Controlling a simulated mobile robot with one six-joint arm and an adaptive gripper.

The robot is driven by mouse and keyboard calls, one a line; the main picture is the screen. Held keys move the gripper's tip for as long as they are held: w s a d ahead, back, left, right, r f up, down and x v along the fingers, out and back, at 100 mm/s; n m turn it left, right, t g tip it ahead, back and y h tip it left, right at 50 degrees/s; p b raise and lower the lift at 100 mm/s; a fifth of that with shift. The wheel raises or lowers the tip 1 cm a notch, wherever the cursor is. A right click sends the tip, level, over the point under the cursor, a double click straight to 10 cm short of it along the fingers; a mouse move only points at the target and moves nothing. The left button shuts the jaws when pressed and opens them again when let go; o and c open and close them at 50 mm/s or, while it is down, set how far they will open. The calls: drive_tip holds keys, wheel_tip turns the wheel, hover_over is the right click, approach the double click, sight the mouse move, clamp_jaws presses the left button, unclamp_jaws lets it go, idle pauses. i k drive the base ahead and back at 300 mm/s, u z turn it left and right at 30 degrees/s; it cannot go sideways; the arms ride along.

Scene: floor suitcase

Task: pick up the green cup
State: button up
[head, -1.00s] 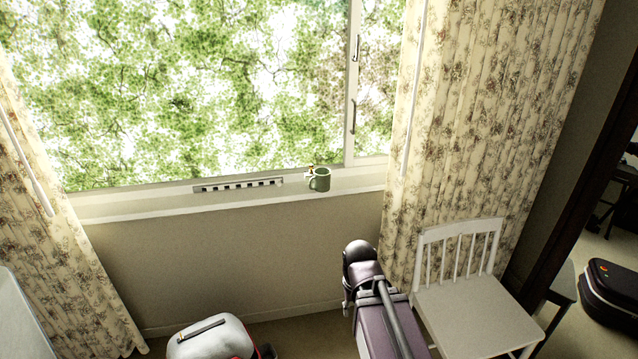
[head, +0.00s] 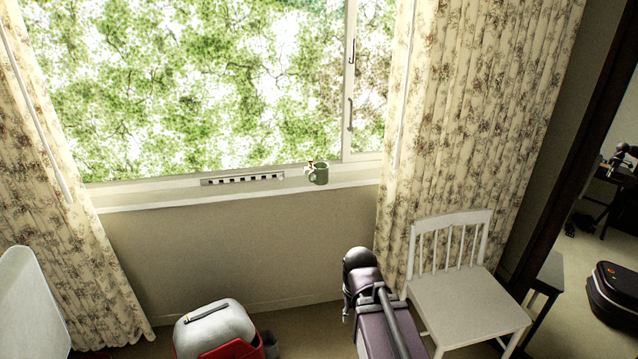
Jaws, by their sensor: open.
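The green cup (head: 321,173) stands upright on the white windowsill (head: 225,196) below the window, a little left of the right curtain. Its handle points to the left. A small yellowish thing (head: 310,164) shows right beside or behind it; I cannot tell what it is. Part of my arm rises from the bottom of the view, lower than the sill and well apart from the cup. My gripper's fingers do not show.
A white chair (head: 465,302) stands right of my arm. A red and white case (head: 216,328) sits on the floor at lower left. Patterned curtains (head: 480,130) flank the window. A dark suitcase (head: 612,290) shows at the far right. Wall below the sill is clear.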

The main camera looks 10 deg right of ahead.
sight(320, 171)
drive_tip(key=k, duration=0.3)
drive_tip(key=z, duration=0.3)
drive_tip(key=i, duration=1.45)
drive_tip(key=u, duration=0.45)
